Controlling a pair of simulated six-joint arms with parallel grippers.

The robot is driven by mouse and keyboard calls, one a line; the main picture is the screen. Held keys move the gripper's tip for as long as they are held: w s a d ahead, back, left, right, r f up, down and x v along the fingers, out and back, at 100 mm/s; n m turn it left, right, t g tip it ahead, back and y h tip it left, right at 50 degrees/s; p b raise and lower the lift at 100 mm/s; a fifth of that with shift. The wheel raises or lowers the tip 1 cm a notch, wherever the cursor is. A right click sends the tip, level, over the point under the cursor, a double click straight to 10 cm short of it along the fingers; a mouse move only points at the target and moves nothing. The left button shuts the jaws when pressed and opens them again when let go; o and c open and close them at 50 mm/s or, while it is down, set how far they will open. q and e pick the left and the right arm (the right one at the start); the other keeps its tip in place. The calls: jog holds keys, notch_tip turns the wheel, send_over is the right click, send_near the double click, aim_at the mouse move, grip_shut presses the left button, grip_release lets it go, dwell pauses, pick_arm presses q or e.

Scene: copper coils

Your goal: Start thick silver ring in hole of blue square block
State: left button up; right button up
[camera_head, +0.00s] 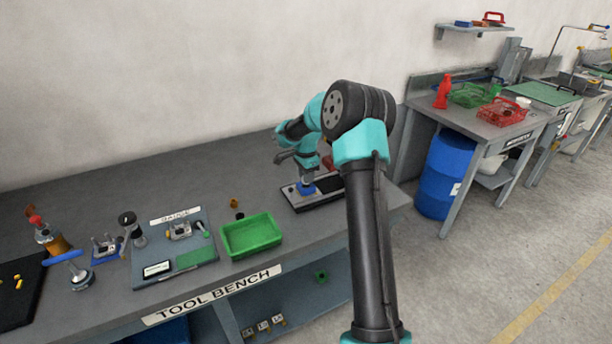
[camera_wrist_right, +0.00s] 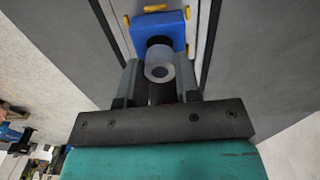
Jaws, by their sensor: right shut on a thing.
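My right gripper (camera_head: 306,178) points down over the blue square block (camera_head: 306,189) at the back right of the bench. In the right wrist view my right gripper (camera_wrist_right: 157,82) is shut on the thick silver ring (camera_wrist_right: 159,71), a short grey cylinder with a round bore. The blue block (camera_wrist_right: 172,33) is just beyond the fingertips, with yellow pieces at its edges. The ring's far end overlaps the block in this view. My left gripper is not in view.
The block is on a dark fixture plate (camera_head: 325,198). A green tray (camera_head: 250,236) stands to its left, and the gauge board (camera_head: 180,238) is farther left. A red object (camera_head: 327,163) is close behind my gripper.

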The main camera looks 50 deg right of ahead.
jog(key=shift+f, duration=1)
dwell(1.4)
jog(key=o, duration=1.5)
jog(key=shift+o, duration=0.2)
jog(key=shift+r, duration=3.5)
